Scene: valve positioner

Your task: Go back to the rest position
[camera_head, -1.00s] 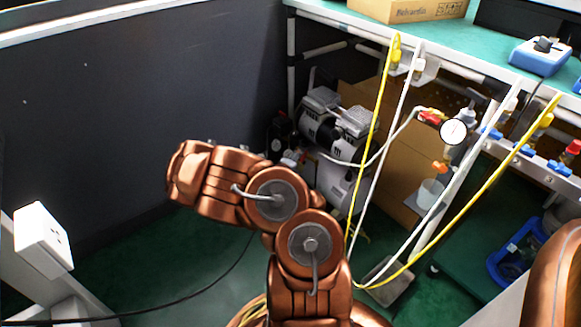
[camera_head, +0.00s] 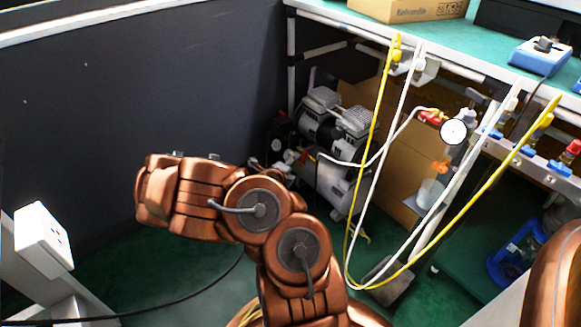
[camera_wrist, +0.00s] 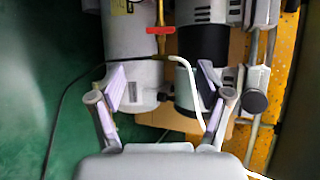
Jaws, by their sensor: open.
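My gripper (camera_wrist: 160,92) shows in the wrist view with its two fingers spread wide apart and nothing between them. It faces the air compressor (camera_wrist: 205,55), with a white cylindrical tank (camera_wrist: 132,75) at the left and a dark motor part at the right. A red valve handle (camera_wrist: 160,30) sits on a brass fitting above the gap between the fingers. In the head view my copper arm is folded in front of the compressor (camera_head: 335,130); the gripper itself is hidden there.
A green-topped bench (camera_head: 450,40) stands at the right, with yellow (camera_head: 375,120) and white hoses looping down in front of it. A pressure gauge (camera_head: 453,131) hangs at its edge. A white socket post (camera_head: 42,240) stands at the left. A dark wall panel (camera_head: 150,90) lies behind my arm.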

